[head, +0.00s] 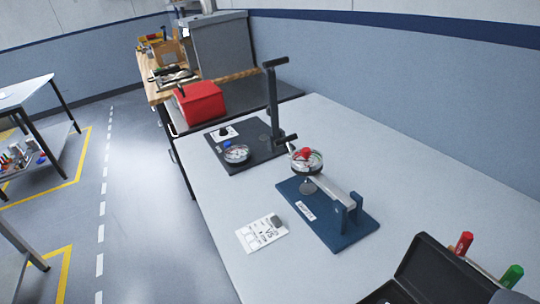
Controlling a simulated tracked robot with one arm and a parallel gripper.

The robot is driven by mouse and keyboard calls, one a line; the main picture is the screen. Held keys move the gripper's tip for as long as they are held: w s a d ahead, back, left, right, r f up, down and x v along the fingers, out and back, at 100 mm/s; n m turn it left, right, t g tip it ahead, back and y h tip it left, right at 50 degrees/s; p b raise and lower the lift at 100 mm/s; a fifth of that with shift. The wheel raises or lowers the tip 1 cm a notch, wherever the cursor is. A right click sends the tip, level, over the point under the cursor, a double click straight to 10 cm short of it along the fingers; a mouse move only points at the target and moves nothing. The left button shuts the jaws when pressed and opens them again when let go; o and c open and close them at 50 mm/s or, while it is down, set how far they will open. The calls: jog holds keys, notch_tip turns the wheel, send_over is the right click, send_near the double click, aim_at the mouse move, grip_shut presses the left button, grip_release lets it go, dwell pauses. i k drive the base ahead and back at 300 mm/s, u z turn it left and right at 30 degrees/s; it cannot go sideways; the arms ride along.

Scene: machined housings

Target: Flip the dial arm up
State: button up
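The dial arm (331,188) is a light grey bar hinged in a blue bracket (349,214) on a blue base plate (328,222). It reaches from the bracket toward the back left and looks lowered, lying low over the plate. A round dial gauge (307,160) with a red part on top sits at its free end. A small round metal piece (308,187) is below the dial. My gripper is not seen in the head view.
A dark plate (250,160) behind carries a tall black post (272,100) and another dial (237,154). An open black case (438,268) and red (464,243) and green (512,275) handles stand front right. A red box (200,103) is farther back.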

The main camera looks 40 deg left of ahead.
aim_at(312, 170)
jog(key=k, duration=1.6)
jog(key=u, duration=1.05)
jog(key=i, duration=2.05)
jog(key=z, duration=1.4)
